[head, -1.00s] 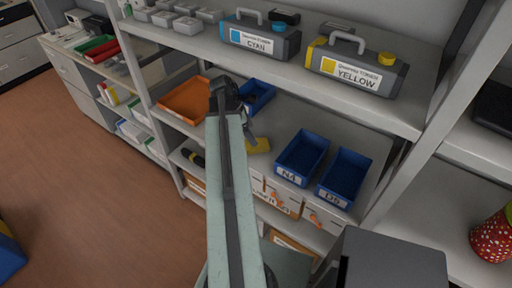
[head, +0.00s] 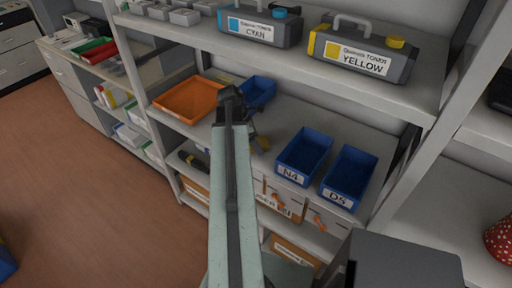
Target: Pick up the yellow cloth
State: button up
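The yellow cloth (head: 263,143) shows as a small yellow patch on the middle shelf, between the orange tray and the blue bin marked N4. Most of it is hidden behind my gripper (head: 256,136). My gripper is dark and small in the head view, at the far end of my pale green arm. It is over or right beside the cloth. I cannot tell whether its fingers touch the cloth, or whether they are open or shut.
An orange tray (head: 190,99) and a blue bin (head: 259,91) stand left of and behind my gripper. Blue bins N4 (head: 304,157) and D5 (head: 348,178) stand to the right. The upper shelf holds cyan (head: 259,29) and yellow (head: 361,52) toner cartridges.

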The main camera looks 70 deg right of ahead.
jog(key=shift+f, duration=0.25)
dwell(0.3)
jog(key=c, duration=1.6)
notch_tip(320, 180, up, 11)
jog(key=p, duration=1)
jog(key=shift+f, duration=0.2)
